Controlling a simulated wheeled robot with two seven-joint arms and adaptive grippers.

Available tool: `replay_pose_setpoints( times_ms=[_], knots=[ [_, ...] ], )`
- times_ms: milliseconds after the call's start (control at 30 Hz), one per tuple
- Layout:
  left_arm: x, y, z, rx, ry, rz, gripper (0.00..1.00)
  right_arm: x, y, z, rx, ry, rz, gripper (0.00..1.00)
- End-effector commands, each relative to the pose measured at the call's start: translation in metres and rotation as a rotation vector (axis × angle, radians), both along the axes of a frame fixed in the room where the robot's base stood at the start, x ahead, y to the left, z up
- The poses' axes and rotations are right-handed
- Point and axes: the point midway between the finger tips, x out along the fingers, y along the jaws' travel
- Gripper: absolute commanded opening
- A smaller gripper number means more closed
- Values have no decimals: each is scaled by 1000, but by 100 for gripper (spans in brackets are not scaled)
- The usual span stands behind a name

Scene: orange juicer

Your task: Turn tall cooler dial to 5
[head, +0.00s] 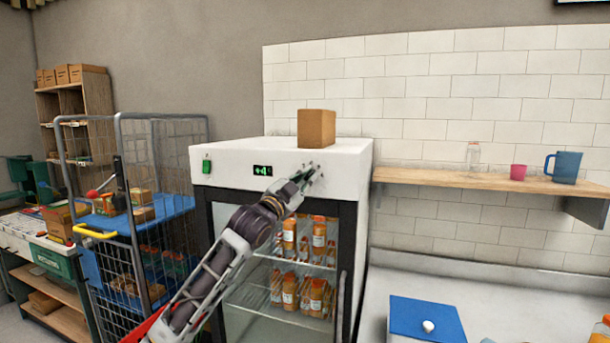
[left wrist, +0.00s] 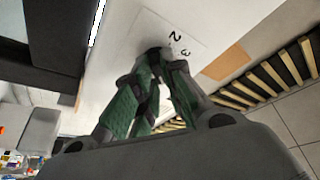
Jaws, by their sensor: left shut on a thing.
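The tall cooler (head: 235,160) is a white cabinet with a glass door and bottles of orange juice inside. Its front panel has a green display (head: 262,170) and a green switch (head: 206,166). My left gripper (head: 312,175) is at the right part of this panel, shut on the dial, which the fingers mostly hide. In the left wrist view the green-padded fingers (left wrist: 155,58) close on the dark dial (left wrist: 155,52) in front of a white scale plate (left wrist: 180,38). The numbers 2 and 3 show on the plate; the dial's pointer cannot be made out. My right gripper is not in view.
A brown box (head: 316,128) stands on top of the cooler. A wire cage trolley (head: 130,220) is close on the left. A wooden shelf (head: 450,180) with cups is on the right wall, above a counter with a blue board (head: 427,318).

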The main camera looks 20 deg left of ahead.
Motion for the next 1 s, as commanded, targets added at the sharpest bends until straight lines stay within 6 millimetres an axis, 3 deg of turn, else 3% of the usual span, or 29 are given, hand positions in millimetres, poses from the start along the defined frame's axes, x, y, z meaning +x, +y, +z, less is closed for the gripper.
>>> replay_pose_setpoints(
  times_ms=[33, 333, 800, 833, 1000],
  knots=[
    [-1, 4, 11, 15, -17, 6, 0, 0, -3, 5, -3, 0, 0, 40],
    [-1, 4, 11, 71, -19, 6, 0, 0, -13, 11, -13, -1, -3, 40],
    [-1, 4, 10, 79, -21, 6, 0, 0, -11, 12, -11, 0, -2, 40],
    [-1, 4, 10, 79, -21, 6, 13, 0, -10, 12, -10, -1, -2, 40],
    [-1, 3, 9, 79, -19, 4, 33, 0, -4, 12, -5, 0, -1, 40]
  ],
)
